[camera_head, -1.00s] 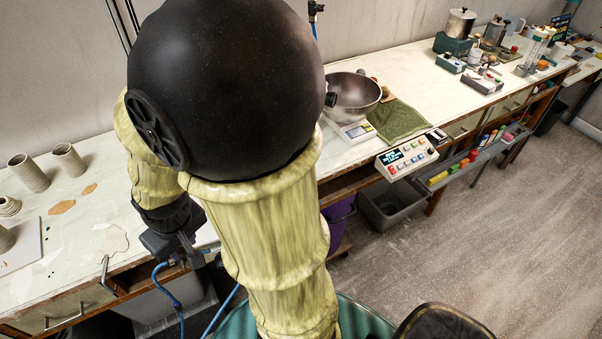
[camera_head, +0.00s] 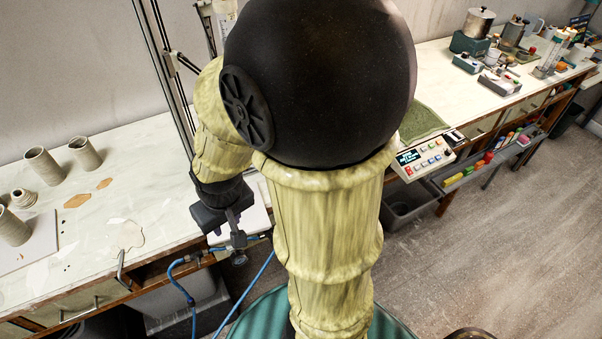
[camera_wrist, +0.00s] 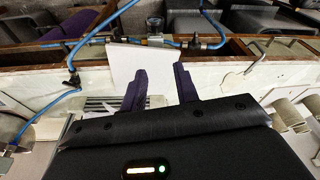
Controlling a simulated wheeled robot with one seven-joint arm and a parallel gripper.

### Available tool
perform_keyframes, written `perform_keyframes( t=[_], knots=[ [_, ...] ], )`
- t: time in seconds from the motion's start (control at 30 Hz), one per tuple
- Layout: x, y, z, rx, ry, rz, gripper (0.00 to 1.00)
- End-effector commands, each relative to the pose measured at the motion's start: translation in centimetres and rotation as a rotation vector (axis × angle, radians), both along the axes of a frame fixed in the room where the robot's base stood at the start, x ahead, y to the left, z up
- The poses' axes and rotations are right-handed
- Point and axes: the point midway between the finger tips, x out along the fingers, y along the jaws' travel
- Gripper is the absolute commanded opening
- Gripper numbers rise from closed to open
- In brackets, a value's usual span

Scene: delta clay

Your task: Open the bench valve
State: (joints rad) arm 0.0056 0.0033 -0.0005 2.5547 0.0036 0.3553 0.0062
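My gripper (camera_wrist: 160,78) is open, with its two dark fingers apart and nothing between them. In the head view my gripper (camera_head: 228,222) is at the bench's front edge, partly hidden by my arm. What looks like the bench valve, a dark fitting on a blue hose (camera_head: 238,241), shows just below and beside the fingers. In the wrist view the dark valve fitting (camera_wrist: 194,43) lies along the bench edge, beyond the fingertips and apart from them. I cannot make out its handle position.
A white board (camera_wrist: 132,62) lies at the bench edge by the fingers. Blue hose (camera_head: 188,291) hangs below the bench front. Clay cylinders (camera_head: 43,165) stand at the left. A control box (camera_head: 422,158) is at the right edge. Floor at the right is open.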

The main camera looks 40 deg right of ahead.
Motion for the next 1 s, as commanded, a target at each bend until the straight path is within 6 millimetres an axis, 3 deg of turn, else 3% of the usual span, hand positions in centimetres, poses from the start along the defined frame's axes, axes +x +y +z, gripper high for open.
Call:
perform_keyframes(
  t=[0.13,0.27,0.5,0.7,0.8,0.9,1.0],
  knots=[
    [1.3,-2.1,0.8,0.032,0.032,-0.156,0.30],
    [3.1,-6.1,1.8,0.099,0.090,-0.451,0.30],
    [5.5,-16.5,3.8,0.292,0.214,-1.136,0.30],
    [5.0,-25.8,5.2,0.485,0.306,-1.655,0.30],
    [4.2,-29.4,5.6,0.570,0.343,-1.844,0.30],
    [3.5,-31.5,5.8,0.623,0.366,-1.953,0.30],
    [3.3,-32.2,5.8,0.645,0.376,-1.992,0.30]
  ],
)
